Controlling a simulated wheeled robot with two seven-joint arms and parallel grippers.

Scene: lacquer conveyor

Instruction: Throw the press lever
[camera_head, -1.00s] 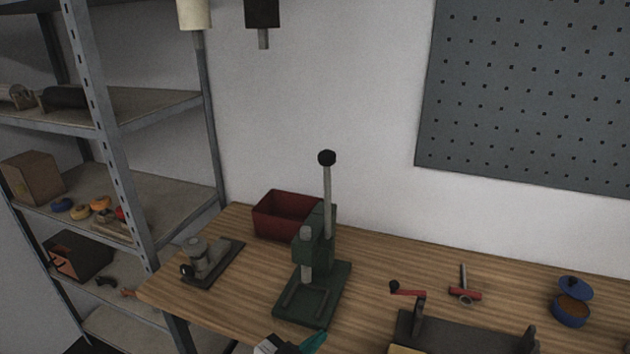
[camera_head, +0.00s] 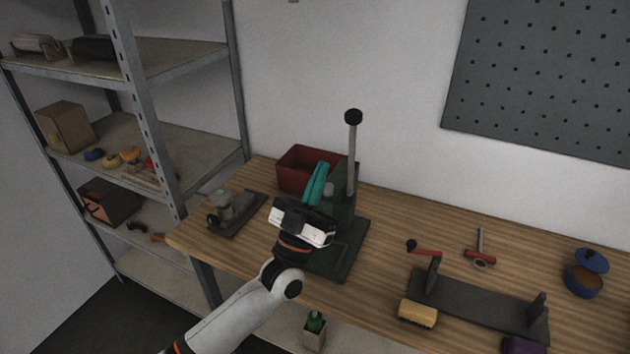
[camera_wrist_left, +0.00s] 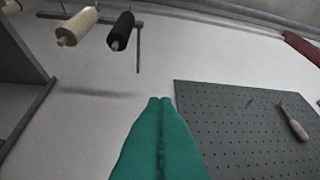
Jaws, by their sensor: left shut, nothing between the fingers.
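The green arbor press (camera_head: 345,245) stands on the wooden bench. Its lever (camera_head: 352,160) rises nearly upright and ends in a black knob (camera_head: 353,117). My left gripper (camera_head: 318,175) has teal fingers, shut and empty, pointing up just left of the lever and below the knob. I cannot tell whether the fingers touch the press, whose upper body is largely hidden behind them. In the left wrist view the shut fingertips (camera_wrist_left: 160,100) point toward the wall, and neither press nor lever shows. My right gripper is not in view.
A red bin (camera_head: 298,168) stands behind the press. A grey clamp-like tool (camera_head: 228,212) is to its left. A metal shelf (camera_head: 140,100) borders the left.

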